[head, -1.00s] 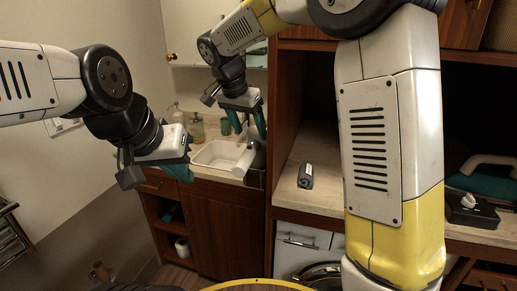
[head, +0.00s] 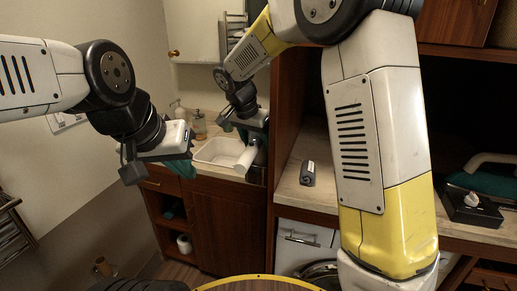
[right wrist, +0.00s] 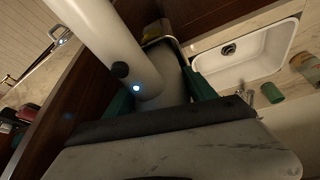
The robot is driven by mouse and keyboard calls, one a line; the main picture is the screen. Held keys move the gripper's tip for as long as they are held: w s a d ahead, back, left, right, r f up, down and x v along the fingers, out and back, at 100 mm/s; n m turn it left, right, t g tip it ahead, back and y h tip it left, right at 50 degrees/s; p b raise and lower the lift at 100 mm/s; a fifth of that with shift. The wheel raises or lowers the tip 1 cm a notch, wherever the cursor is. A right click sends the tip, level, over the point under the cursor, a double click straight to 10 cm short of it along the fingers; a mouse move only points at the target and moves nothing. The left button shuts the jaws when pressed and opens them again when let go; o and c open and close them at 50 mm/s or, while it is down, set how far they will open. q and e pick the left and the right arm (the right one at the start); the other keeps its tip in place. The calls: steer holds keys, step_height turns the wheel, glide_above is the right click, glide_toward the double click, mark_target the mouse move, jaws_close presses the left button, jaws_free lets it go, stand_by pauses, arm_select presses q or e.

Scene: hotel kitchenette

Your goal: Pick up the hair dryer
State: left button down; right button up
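The white hair dryer (head: 246,156) is at the cabinet side just right of the sink. In the right wrist view, its white barrel (right wrist: 108,38) slants close across the picture, with a black button and a small light. Its handle runs down between the teal fingers of my right gripper (head: 247,133). These fingers stand apart on either side of it, and the barrel hides part of the gap. Whether they touch the handle cannot be told. My left gripper (head: 182,166) hangs in the air at the left, away from the dryer, seen from the side; its finger gap is unclear.
The white sink (head: 212,153) is beside the dryer, with a teal cup (right wrist: 272,92) and bottles (head: 198,122) near it. A wooden cabinet panel (head: 284,110) stands right of the dryer. A dark cylinder (head: 308,173) and a black box (head: 470,208) lie on the right counter.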

steer(key=shift+r, duration=0.1)
jaws_close()
steer(key=shift+a, duration=0.1)
